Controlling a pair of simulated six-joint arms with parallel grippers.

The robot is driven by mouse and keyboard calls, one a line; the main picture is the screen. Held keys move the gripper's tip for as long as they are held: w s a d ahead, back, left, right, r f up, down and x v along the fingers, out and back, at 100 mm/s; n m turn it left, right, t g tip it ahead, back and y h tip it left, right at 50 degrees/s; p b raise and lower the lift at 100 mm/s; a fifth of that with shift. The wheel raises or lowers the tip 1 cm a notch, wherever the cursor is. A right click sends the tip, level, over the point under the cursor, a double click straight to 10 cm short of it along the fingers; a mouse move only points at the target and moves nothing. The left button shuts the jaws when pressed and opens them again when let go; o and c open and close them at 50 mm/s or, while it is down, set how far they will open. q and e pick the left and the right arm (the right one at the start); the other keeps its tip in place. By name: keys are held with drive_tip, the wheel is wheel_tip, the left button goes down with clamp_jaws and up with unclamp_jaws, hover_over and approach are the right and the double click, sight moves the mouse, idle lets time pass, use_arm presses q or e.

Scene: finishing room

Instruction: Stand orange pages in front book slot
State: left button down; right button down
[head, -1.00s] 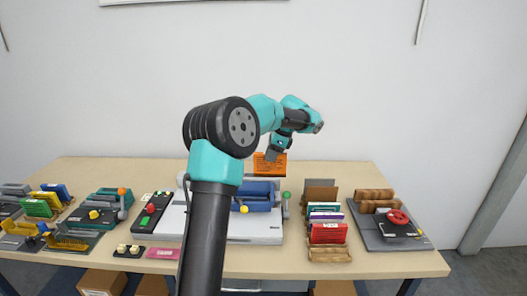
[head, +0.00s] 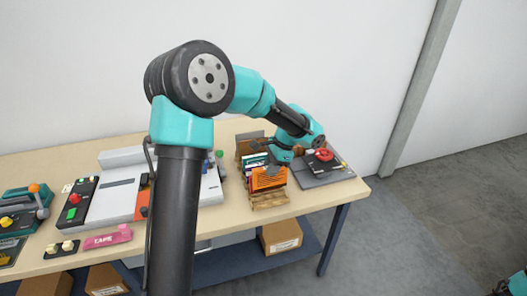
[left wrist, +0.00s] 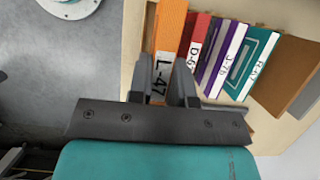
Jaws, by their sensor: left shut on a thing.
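The orange pages (head: 266,181), labelled L-47, are in my left gripper (head: 272,168), which is shut on them. In the left wrist view the orange pages (left wrist: 169,30) sit between the two fingers (left wrist: 163,72). They are upright at the front of the wooden book rack (head: 270,201), just before the row of books. The red book (left wrist: 193,42) is beside them, with purple-and-white books (left wrist: 221,55) and a teal book (left wrist: 255,62) behind it. I cannot tell whether the pages' lower edge touches the rack.
A grey board with a red ring (head: 324,154) lies right of the rack. A white machine (head: 122,185) stands left of it, partly behind my arm. A pink tape block (head: 108,238) lies near the table's front edge. Cardboard boxes (head: 282,237) are below the table.

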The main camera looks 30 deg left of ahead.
sight(271, 188)
use_arm(q)
drive_tip(key=shift+s+d+f, duration=0.15)
drive_tip(key=shift+d+f, duration=0.05)
drive_tip(key=shift+f, duration=0.1)
drive_tip(key=shift+f, duration=2.9)
drive_tip(key=shift+f, duration=0.6)
drive_tip(key=c, duration=1.3)
unclamp_jaws()
drive_tip(key=shift+c, duration=0.2)
